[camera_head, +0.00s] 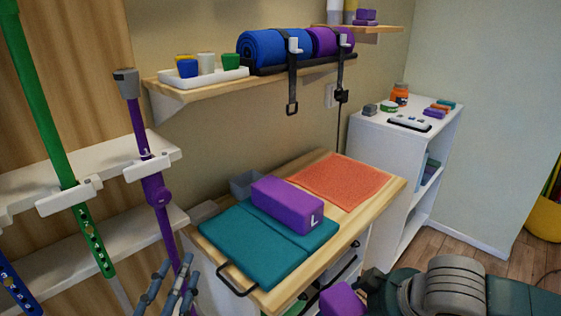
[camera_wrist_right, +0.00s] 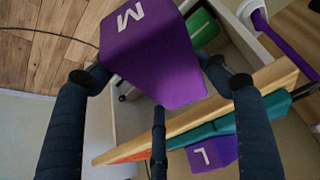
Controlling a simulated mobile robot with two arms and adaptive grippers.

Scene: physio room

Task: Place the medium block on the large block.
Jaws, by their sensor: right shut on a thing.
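The large block (camera_head: 288,205) is purple with a white L and lies on a teal folded mat (camera_head: 240,248) on the wooden tabletop. The medium block (camera_wrist_right: 155,62), purple with a white M, is between the fingers of my right gripper (camera_wrist_right: 157,78), which is shut on it. It also shows at the lower edge of the head view (camera_head: 342,300), in front of the table and apart from the large block. My left gripper (camera_head: 168,288) is open and empty, left of the table.
The wooden tabletop (camera_head: 388,188) also bears an orange towel (camera_head: 340,180) and a grey bin (camera_head: 245,184). A black handle (camera_head: 236,283) sticks out at the front left. A shelf with rolled mats (camera_head: 268,48) and hanging straps is above. Crutches stand at left; a white cabinet (camera_head: 380,150) is at right.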

